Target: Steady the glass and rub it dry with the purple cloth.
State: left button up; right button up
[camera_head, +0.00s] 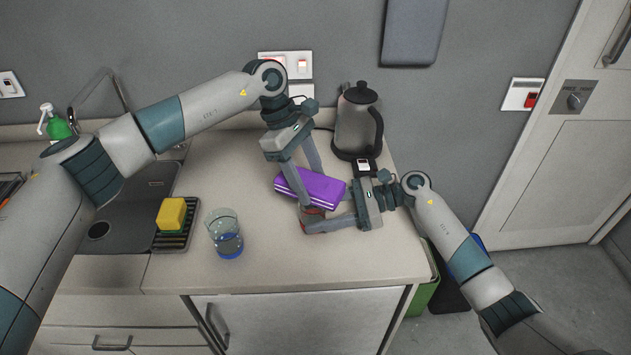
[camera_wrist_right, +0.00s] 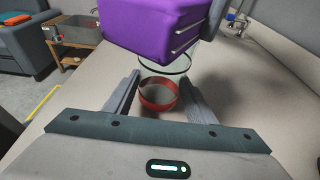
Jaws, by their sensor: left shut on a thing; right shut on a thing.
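The purple cloth (camera_head: 318,188), a thick folded pad with pale stripes, is held in my left gripper (camera_head: 312,184), whose fingers close on it from above. It hangs over the top of a clear glass with a red base (camera_head: 312,214). My right gripper (camera_head: 312,222) is shut around that glass from the right, low down. In the right wrist view the red base (camera_wrist_right: 158,94) sits between the two fingers, and the cloth (camera_wrist_right: 165,22) covers the glass's upper part. I cannot tell whether cloth and glass touch. The cloth hides most of the glass in the head view.
A clear glass with a blue base (camera_head: 226,236) stands on the counter (camera_head: 270,262) to the left. A kettle (camera_head: 357,122) stands behind my right gripper. A yellow sponge (camera_head: 171,214) sits on a dark rack beside the sink (camera_head: 125,225). The front counter is clear.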

aim_at(322, 184)
pick_arm(q)
jog(key=shift+w+a, duration=0.3)
jog(key=shift+a, duration=0.3)
jog(key=shift+d, duration=0.2)
jog(key=shift+s+d, duration=0.55)
jog(key=shift+d, duration=0.35)
jog(key=shift+s+d, duration=0.55)
jog(key=shift+d, duration=0.3)
jog(key=shift+w+a, duration=0.35)
jog(key=shift+a, duration=0.3)
jog(key=shift+w+a, duration=0.4)
jog(key=shift+a, duration=0.2)
jog(key=shift+w+a, duration=0.35)
jog(key=shift+a, duration=0.3)
jog(key=shift+s+d, duration=0.1)
jog(key=shift+d, duration=0.05)
jog(key=shift+s+d, duration=0.5)
jog(key=shift+d, duration=0.4)
jog(key=shift+s+d, duration=0.5)
jog(key=shift+d, duration=0.35)
jog(key=shift+a, duration=0.1)
jog(key=shift+w+a, duration=0.55)
jog(key=shift+a, duration=0.35)
jog(key=shift+w+a, duration=0.55)
jog(key=shift+a, duration=0.35)
